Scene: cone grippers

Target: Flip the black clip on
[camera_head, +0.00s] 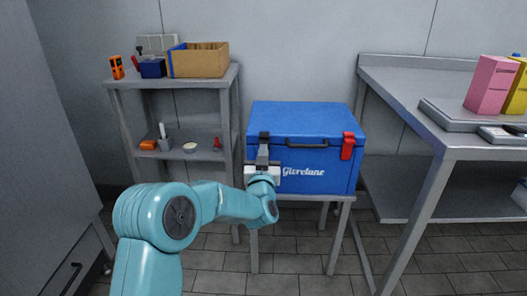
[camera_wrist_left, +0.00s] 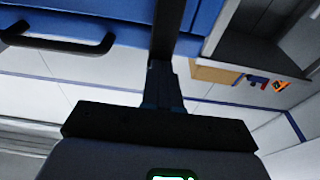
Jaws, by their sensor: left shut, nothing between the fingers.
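A blue cooler box (camera_head: 322,118) with a lid stands on a small grey stand. A red clip (camera_head: 348,146) is on the right of its front. The black clip (camera_head: 264,135) is on the left of the front, partly hidden by my left gripper (camera_head: 263,154). That gripper is shut and empty, right at the black clip; I cannot tell whether they touch. In the left wrist view the shut fingers (camera_wrist_left: 163,78) point at the dark strip of the clip (camera_wrist_left: 165,30), against the blue box (camera_wrist_left: 120,12). My right gripper is not in view.
The box's black handle (camera_head: 307,143) is right of the clip and also shows in the left wrist view (camera_wrist_left: 55,38). A grey shelf (camera_head: 188,119) with tools and a cardboard box (camera_head: 200,60) stands left. A metal table (camera_head: 400,85) stands right.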

